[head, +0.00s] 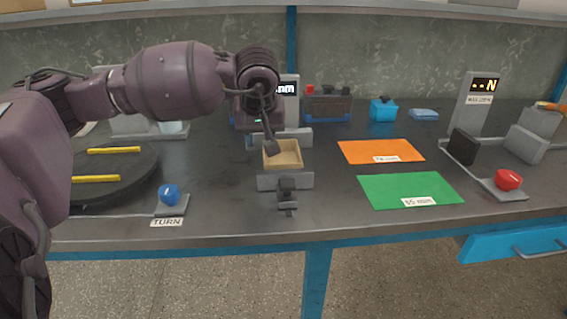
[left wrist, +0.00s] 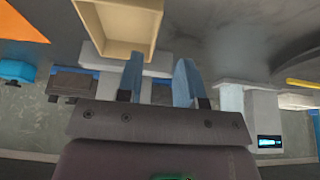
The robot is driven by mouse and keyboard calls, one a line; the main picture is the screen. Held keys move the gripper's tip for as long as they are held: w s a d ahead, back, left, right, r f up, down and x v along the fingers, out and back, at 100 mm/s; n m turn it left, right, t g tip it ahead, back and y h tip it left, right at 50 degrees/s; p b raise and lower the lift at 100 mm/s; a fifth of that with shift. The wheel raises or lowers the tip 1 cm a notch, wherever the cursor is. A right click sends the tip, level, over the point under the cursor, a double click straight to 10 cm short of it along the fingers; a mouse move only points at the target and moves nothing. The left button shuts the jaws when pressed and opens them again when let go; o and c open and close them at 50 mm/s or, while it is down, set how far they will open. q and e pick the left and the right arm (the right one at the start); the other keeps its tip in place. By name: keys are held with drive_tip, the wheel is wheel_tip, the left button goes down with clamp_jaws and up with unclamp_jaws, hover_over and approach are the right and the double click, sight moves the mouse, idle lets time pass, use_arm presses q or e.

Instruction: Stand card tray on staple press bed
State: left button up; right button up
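A shallow beige tray (head: 284,160), which looks like card, stands between two grey jaws (head: 272,184) at the middle of the bench. It also shows at the top of the left wrist view (left wrist: 118,22). My left gripper (head: 272,148) hangs at the tray's left rear side. In the left wrist view my left gripper (left wrist: 158,62) has its two blue fingers apart with a gap between them; one fingertip overlaps the tray's edge. I cannot tell if it touches. The likely press, a grey station (head: 472,108) with a display reading N, stands at right. My right gripper is not in view.
An orange mat (head: 375,149) and a green mat (head: 400,185) lie flat right of the tray. A red button (head: 508,179) sits before the right station. A dark turntable (head: 120,168) with yellow strips and a blue button (head: 169,194) are at left. Blue containers stand behind.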

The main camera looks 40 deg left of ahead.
sight(281, 158)
use_arm(q)
drive_tip(key=x, duration=0.2)
drive_tip(key=b+x, duration=0.1)
drive_tip(key=x, duration=0.2)
drive_tip(key=b+x, duration=0.1)
drive_tip(key=x, duration=0.2)
drive_tip(key=shift+w+r, duration=0.1)
drive_tip(key=shift+w, duration=0.3)
clamp_jaws()
